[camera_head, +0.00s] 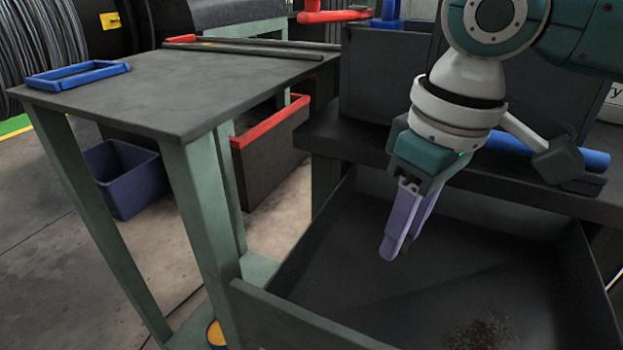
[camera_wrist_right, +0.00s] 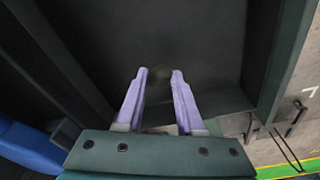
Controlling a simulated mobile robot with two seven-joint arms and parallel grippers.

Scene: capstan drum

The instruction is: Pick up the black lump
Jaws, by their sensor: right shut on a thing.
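My right gripper (camera_head: 402,238) hangs down over the open dark drawer with its purple fingers pointing into it. In the right wrist view, the black lump (camera_wrist_right: 161,76) is a dark, dim shape between the two purple fingertips (camera_wrist_right: 160,80), and it barely stands out from the dark drawer floor. The gripper is shut on the lump. In the head view the lump cannot be made out at the fingers. Whether it is clear of the drawer floor is hard to tell. My left gripper is not in view.
The drawer (camera_head: 300,315) has raised walls around the fingers. A patch of brown specks (camera_head: 480,332) lies on its floor. A dark-topped table (camera_head: 190,90) stands at left, with a blue frame (camera_head: 78,75) on it. A blue cylinder (camera_head: 592,158) lies on the bench behind my wrist.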

